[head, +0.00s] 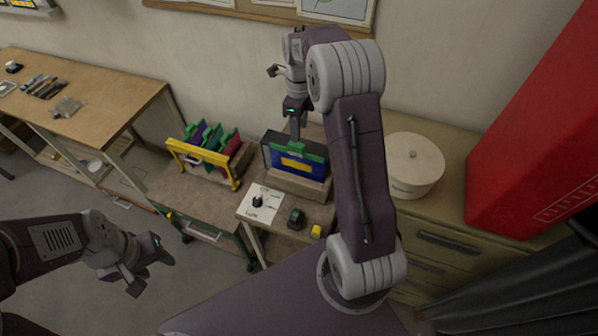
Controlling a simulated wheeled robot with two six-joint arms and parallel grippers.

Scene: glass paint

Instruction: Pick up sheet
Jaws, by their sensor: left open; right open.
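A framed sheet (298,165) with blue and yellow areas and a green strip stands upright in a wooden stand on the low cabinet. Several coloured sheets (210,143), purple, green and red, stand in a rack with a yellow frame (188,152) to its left. Which one is the task's sheet I cannot tell. My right gripper (296,132) points down just above and behind the framed sheet's top edge. It is open, though its fingers overlap in this view; contact is unclear. My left gripper (148,272) is open and empty over the floor at lower left.
A white card with a dark knob (261,204), a dark green object (296,219) and a yellow object (316,231) lie in front of the stand. A white round container (412,165) and a red cabinet (540,125) stand right. A workbench (125,85) stands left.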

